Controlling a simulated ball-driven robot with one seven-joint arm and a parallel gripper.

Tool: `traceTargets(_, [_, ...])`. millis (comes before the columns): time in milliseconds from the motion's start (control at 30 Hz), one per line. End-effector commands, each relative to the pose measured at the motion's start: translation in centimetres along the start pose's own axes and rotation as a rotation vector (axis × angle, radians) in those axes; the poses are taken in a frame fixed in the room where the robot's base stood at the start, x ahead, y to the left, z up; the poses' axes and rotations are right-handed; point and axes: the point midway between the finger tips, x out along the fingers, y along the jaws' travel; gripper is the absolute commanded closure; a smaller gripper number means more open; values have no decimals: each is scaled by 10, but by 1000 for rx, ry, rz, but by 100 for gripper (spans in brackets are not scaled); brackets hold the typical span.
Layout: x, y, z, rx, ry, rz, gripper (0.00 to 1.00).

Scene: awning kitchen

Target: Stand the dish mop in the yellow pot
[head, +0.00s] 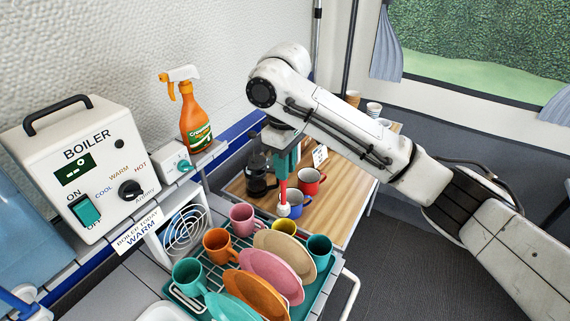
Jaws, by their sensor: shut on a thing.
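My gripper (282,168) points down at the centre of the head view, with its teal fingers shut on the dish mop. The dish mop (283,194) has a red handle and a white head at its lower end, and hangs about upright. The yellow pot (285,227) is in the dish rack, partly hidden by a tan plate. The mop head shows just above the pot's rim in the picture, in front of a blue mug. I cannot tell the exact height gap or whether the head is right over the opening.
Mugs and plates crowd the rack around the pot: a pink mug (243,218), a tan plate (288,254), a teal mug (319,250). Behind are a blue mug (296,207), a red mug (310,181) and a coffee pot (260,178). A boiler (85,165) and orange spray bottle (196,120) stand left.

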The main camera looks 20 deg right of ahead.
Motion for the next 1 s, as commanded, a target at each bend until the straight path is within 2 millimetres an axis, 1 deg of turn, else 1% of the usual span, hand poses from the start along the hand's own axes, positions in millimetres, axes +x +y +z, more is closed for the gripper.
traceTargets(33, [7, 0, 0, 0, 0, 1, 100])
traceTargets(667, [47, 0, 0, 0, 0, -1, 100])
traceTargets(1000, [72, 0, 0, -1, 0, -2, 100])
